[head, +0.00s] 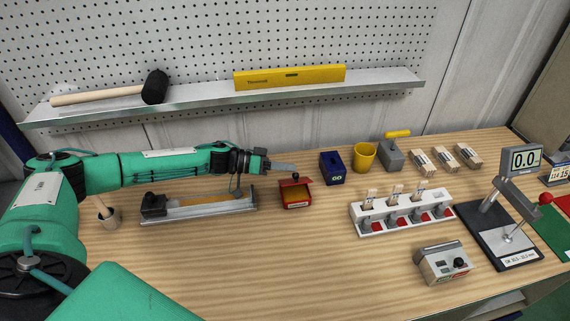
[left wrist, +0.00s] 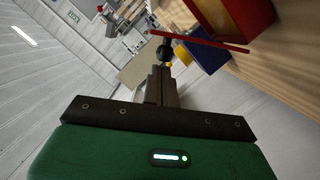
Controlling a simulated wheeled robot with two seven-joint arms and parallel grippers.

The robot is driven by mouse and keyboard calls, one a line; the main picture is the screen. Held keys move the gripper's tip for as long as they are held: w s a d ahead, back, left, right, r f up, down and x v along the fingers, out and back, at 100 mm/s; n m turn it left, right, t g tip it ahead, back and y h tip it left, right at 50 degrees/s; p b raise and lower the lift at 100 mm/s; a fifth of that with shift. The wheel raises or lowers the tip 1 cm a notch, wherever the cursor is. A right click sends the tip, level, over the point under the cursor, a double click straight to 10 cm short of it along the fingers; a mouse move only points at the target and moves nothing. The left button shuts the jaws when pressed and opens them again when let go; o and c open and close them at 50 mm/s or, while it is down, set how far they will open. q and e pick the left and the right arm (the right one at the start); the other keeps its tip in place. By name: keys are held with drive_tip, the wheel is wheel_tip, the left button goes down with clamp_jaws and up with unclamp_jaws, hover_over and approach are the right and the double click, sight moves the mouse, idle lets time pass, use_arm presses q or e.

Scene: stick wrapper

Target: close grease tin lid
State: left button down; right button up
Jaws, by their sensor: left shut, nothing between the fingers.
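The grease tin (head: 296,201) is a small red box on the middle of the bench. Its red lid (head: 303,183) stands raised at the back and carries a dark knob (head: 295,176). In the left wrist view the tin (left wrist: 245,18) is at the upper right, with the lid (left wrist: 205,41) seen nearly edge-on and the knob (left wrist: 165,53) just beyond my fingertips. My left gripper (head: 292,168) is shut and empty, at the back of the tin close to the lid; I cannot tell whether it touches. Its fingers also show in the left wrist view (left wrist: 161,82). My right gripper is not in view.
A blue box (head: 332,167) and a yellow cup (head: 364,157) stand right of the tin. A metal fixture (head: 200,207) lies to its left, under my left arm. A white rack (head: 400,215) stands to the right. Bench in front of the tin is clear.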

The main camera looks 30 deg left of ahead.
sight(288, 185)
use_arm(q)
drive_tip(key=shift+s+d+f+m+p, duration=0.1)
drive_tip(key=shift+s+d+m+p, duration=0.1)
drive_tip(key=shift+s+m+p, duration=0.2)
drive_tip(key=shift+d, duration=0.1)
drive_tip(key=shift+s+d+f+m+t+y+p, duration=0.3)
drive_tip(key=shift+s+m+y+p, duration=0.15)
drive_tip(key=shift+m+p, duration=0.3)
drive_tip(key=f+m, duration=0.1)
drive_tip(key=s+d+f+m, duration=0.1)
drive_tip(key=shift+s+d+m+t+y+p, duration=0.1)
drive_tip(key=shift+s+m+t+y+p, duration=0.2)
drive_tip(key=shift+m+t+y, duration=0.1)
drive_tip(key=shift+s+d+f, duration=0.1)
drive_tip(key=shift+s+f, duration=0.05)
drive_tip(key=shift+f, duration=0.25)
drive_tip(key=shift+p, duration=0.3)
